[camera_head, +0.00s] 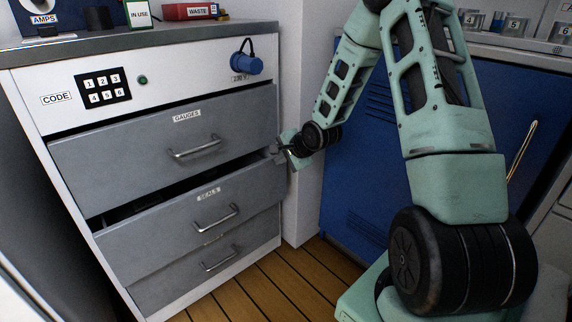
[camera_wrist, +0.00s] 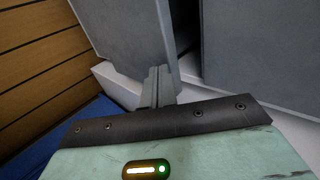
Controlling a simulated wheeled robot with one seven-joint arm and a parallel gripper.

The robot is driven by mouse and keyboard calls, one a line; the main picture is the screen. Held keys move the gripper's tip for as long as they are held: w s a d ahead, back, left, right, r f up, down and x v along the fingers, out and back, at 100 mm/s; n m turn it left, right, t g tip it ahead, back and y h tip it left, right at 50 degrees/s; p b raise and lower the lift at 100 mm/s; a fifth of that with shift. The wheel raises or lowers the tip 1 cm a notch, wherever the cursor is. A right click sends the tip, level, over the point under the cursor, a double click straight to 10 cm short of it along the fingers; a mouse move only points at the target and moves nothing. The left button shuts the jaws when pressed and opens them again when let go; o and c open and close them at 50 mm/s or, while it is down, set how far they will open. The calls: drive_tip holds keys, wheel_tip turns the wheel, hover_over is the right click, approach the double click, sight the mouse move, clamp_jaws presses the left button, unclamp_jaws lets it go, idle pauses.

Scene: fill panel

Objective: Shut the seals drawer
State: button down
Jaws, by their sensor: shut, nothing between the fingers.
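The seals drawer (camera_head: 183,231) is the grey drawer in the middle of the cabinet, with a bar handle (camera_head: 217,218) and a SEALS label. A dark gap shows along its top edge, so it seems to stand slightly out. My gripper (camera_head: 279,154) is at the right end of the drawer fronts, near the seam between the gauges and seals drawers. In the wrist view my shut, empty fingers (camera_wrist: 157,84) are close to a grey panel edge beside a dark gap. I cannot tell whether they touch it.
The gauges drawer (camera_head: 150,155) is above, with a dark line over its front. Another drawer (camera_head: 205,273) is below. A blue cabinet (camera_head: 366,180) stands to the right behind my arm. Wooden floor (camera_head: 262,285) is clear in front. A keypad (camera_head: 103,88) is on the upper panel.

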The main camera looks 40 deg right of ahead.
drive_tip(key=w+p, duration=0.4)
drive_tip(key=shift+w+r, duration=0.2)
drive_tip(key=shift+w, duration=0.4)
drive_tip(key=shift+s, duration=0.1)
